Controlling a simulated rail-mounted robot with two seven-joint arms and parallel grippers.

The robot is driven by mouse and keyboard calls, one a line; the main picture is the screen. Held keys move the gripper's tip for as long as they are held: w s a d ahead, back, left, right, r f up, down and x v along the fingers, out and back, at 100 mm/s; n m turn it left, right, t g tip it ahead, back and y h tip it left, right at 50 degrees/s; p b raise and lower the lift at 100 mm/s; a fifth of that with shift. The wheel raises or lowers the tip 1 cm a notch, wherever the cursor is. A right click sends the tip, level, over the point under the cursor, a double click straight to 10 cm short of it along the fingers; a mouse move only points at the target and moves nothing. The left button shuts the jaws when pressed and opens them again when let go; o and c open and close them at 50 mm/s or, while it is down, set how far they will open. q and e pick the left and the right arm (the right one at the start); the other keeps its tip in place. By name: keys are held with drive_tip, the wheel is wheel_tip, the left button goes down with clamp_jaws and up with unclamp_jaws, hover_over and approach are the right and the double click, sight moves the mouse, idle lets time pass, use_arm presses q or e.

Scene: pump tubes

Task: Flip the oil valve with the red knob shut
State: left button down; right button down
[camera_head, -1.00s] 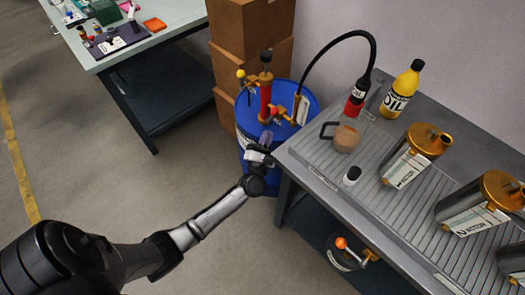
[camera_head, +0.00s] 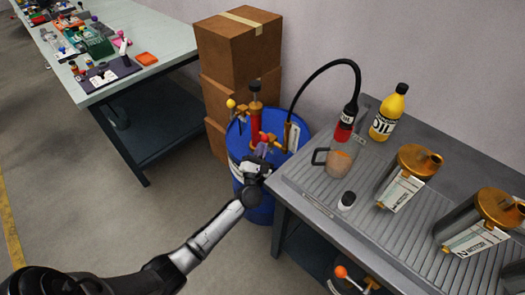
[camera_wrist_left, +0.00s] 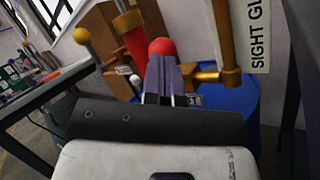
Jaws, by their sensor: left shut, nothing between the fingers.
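The red knob (camera_wrist_left: 161,47) of the oil valve shows in the left wrist view, just beyond my left gripper (camera_wrist_left: 162,75). The gripper's two grey-purple fingers are shut together with nothing between them. They overlap the knob's lower part, and I cannot tell whether they touch it. The brass valve body (camera_wrist_left: 207,77) is just right of the fingers. In the head view the left gripper (camera_head: 262,149) is at the front of the red hand pump (camera_head: 256,122) on the blue drum (camera_head: 258,208). It hides most of the valve there. My right gripper is not in view.
A yellow knob (camera_head: 231,103) stands left of the pump. A sight gauge (camera_wrist_left: 258,40) is close on the right. The grey bench (camera_head: 300,200) with a jug (camera_head: 340,162) and oil bottle (camera_head: 388,115) borders the drum. Boxes (camera_head: 238,55) stand behind. Floor at left is clear.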

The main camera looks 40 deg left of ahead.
use_arm(q)
drive_tip(key=n+g+p, duration=0.1)
drive_tip(key=a+r+n+g+p, duration=0.1)
drive_tip(key=n, duration=0.1)
drive_tip(key=shift+a+n+y+p, duration=0.3)
drive_tip(key=shift+p, duration=0.05)
